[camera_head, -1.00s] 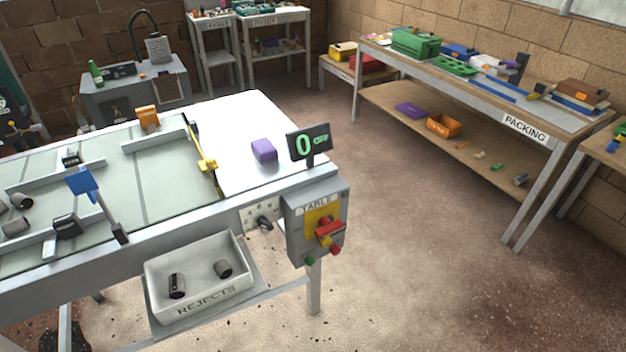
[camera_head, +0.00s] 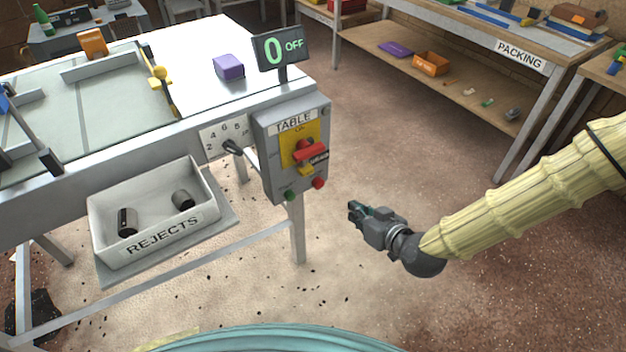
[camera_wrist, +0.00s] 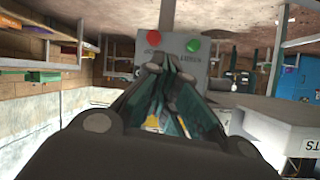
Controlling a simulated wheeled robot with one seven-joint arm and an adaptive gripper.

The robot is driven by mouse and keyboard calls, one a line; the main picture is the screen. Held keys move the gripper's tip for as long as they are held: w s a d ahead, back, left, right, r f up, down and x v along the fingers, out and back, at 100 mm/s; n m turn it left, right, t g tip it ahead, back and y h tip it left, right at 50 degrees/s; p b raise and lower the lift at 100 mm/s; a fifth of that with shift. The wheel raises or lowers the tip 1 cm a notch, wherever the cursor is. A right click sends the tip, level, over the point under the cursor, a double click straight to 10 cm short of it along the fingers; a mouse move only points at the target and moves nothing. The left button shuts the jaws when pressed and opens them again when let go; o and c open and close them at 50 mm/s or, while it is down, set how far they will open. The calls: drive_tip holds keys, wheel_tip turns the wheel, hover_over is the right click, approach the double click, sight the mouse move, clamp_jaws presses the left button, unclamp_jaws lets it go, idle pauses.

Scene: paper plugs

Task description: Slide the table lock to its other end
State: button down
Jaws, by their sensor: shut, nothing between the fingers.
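The grey box marked TABLE (camera_head: 268,150) is on the front corner of the table. Its face has a yellow plate (camera_head: 313,131), a red handle (camera_head: 308,152) and a small yellow piece (camera_head: 306,170) under it. A dark lettered part sits beside the handle; I cannot tell which piece is the lock. My gripper (camera_head: 356,211) is shut and empty, to the right of and below the box, apart from it. In the wrist view my gripper (camera_wrist: 165,68) points towards the box (camera_wrist: 172,48), and its fingers hide much of the face.
A green button (camera_head: 289,195) and a red button (camera_head: 318,183) are at the box's lower edge. A dial (camera_head: 231,146) is to the left, above the REJECTS bin (camera_head: 150,240). The floor right of the box is clear.

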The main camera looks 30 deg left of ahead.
sight(310, 171)
drive_tip(key=w+a+r+n+y+b, duration=0.1)
drive_tip(key=a+r+n+y+b, duration=0.15)
drive_tip(key=a+r, duration=0.45)
drive_tip(key=x, duration=1)
drive_tip(key=shift+f, duration=0.3)
drive_tip(key=shift+w+a, duration=0.1)
drive_tip(key=shift+f+b, duration=0.5)
drive_tip(key=shift+f, duration=1.05)
drive_tip(key=p+v, duration=0.2)
drive_tip(key=v, duration=0.8)
drive_tip(key=shift+r, duration=0.2)
